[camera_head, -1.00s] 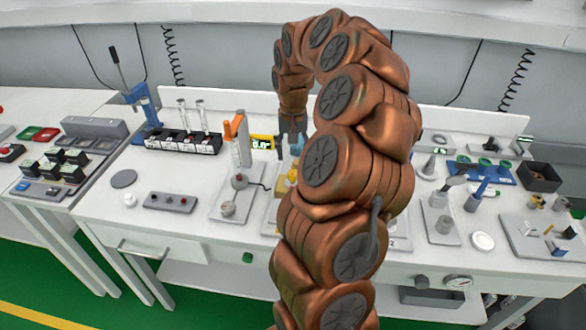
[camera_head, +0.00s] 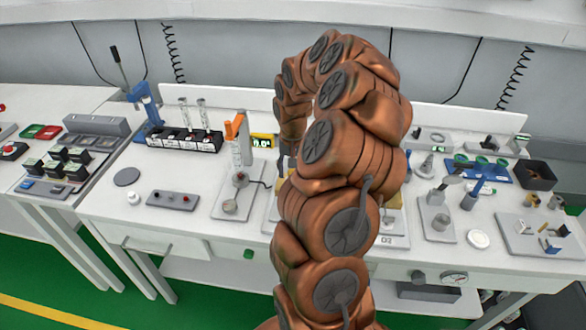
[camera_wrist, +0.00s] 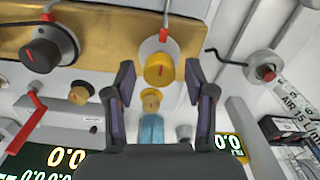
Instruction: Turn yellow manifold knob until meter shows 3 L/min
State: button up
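In the wrist view the yellow knob (camera_wrist: 158,70), with a short red mark on its face, sits on a pale round base at the edge of a brass manifold block (camera_wrist: 105,35). My gripper (camera_wrist: 159,72) is open, with one dark finger on each side of the knob. Gaps show between fingers and knob; I cannot tell how deep the fingers reach. A meter with white digits (camera_wrist: 68,158) reads 0.0 at the lower left. A small yellow-framed display (camera_wrist: 232,145) is partly cut off; it also shows in the head view (camera_head: 262,141). My arm hides the knob there.
A black knob (camera_wrist: 45,52) with a red mark and a smaller brass knob (camera_wrist: 80,93) stand left of the yellow one. A blue stem with a brass top (camera_wrist: 151,120) stands between the fingers.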

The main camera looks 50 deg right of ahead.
grip_shut()
jog(key=shift+f+n+b, duration=0.1)
jog(key=shift+n+b, duration=0.2)
jog(key=shift+b, duration=0.1)
jog(key=n+b, duration=0.2)
jog(key=shift+w+f+n+b, duration=0.1)
jog(key=shift+n+b, duration=0.2)
jog(key=shift+b, duration=0.1)
jog(key=n+b, duration=0.2)
jog(key=n, duration=0.1)
jog(key=shift+n, duration=0.4)
jog(key=n+b, duration=0.2)
jog(key=n, duration=0.1)
jog(key=shift+a, duration=0.1)
jog(key=shift+r+n+b, duration=0.2)
jog(key=shift+n+b, duration=0.15)
jog(key=shift+n, duration=1.65)
